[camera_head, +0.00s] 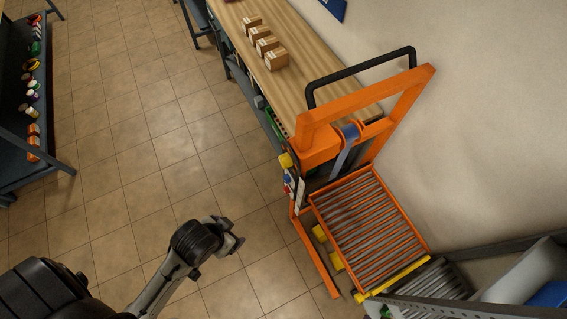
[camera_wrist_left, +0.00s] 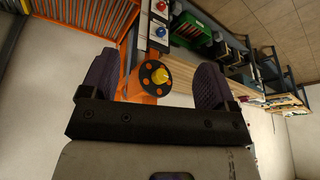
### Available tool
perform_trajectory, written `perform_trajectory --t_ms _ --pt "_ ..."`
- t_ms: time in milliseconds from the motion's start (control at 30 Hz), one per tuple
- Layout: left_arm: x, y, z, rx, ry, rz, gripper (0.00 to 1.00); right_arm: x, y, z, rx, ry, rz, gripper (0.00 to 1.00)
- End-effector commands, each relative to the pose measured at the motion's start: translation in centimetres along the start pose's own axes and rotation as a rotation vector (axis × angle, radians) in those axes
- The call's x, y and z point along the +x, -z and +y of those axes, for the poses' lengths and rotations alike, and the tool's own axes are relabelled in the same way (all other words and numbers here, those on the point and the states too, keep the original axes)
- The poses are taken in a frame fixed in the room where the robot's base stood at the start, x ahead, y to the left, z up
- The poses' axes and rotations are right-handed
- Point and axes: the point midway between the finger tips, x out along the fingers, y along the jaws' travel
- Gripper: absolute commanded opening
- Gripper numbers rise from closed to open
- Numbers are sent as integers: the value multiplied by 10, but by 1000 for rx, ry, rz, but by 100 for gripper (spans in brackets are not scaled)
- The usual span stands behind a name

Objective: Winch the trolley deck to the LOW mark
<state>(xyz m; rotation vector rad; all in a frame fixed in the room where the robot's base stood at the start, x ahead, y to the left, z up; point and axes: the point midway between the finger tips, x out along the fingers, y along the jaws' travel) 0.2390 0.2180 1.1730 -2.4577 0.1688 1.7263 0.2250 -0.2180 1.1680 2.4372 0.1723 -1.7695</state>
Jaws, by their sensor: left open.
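The orange trolley (camera_head: 415,85) stands against the wall end of the bench. Its roller deck (camera_head: 368,225) sits low at the front of the frame, with a blue strap (camera_head: 345,150) running down from the crossbar. A yellow knob (camera_head: 285,160) shows on the trolley's left side. In the left wrist view, a round black-and-orange winch hub with a yellow centre knob (camera_wrist_left: 160,76) lies beyond and between the fingers. My left gripper (camera_head: 238,241) is open and empty, left of the trolley and apart from it; its fingers (camera_wrist_left: 157,66) show spread. I cannot make out the LOW mark. My right gripper is out of view.
A wooden bench (camera_head: 300,60) with several cardboard boxes (camera_head: 265,45) runs behind the trolley. Red and blue buttons (camera_wrist_left: 160,31) sit beside the hub. A dark shelf (camera_head: 30,165) stands far left. A grey rack (camera_head: 460,308) is at lower right. The tiled floor left of the trolley is clear.

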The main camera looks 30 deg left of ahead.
Motion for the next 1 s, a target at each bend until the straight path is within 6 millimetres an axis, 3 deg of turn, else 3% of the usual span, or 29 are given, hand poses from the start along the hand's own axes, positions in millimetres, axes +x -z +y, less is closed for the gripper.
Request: perform_trajectory --t_ms 33,100,367,467,600,800,900,1000 --pt "26 -1 -4 13 15 20 82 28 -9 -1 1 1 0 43" --pt "47 4 -14 34 43 49 82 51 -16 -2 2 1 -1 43" --pt "125 14 -73 99 212 64 82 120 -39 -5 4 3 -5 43" --pt "153 18 -107 117 331 70 82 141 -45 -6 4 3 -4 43" --pt "188 45 -169 215 567 183 82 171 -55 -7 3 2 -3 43" --pt "191 96 -226 650 901 340 82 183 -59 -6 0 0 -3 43" --pt "187 117 -234 966 1059 384 82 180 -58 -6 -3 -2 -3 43" --pt "188 133 -225 1310 1199 415 82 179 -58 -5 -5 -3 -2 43"
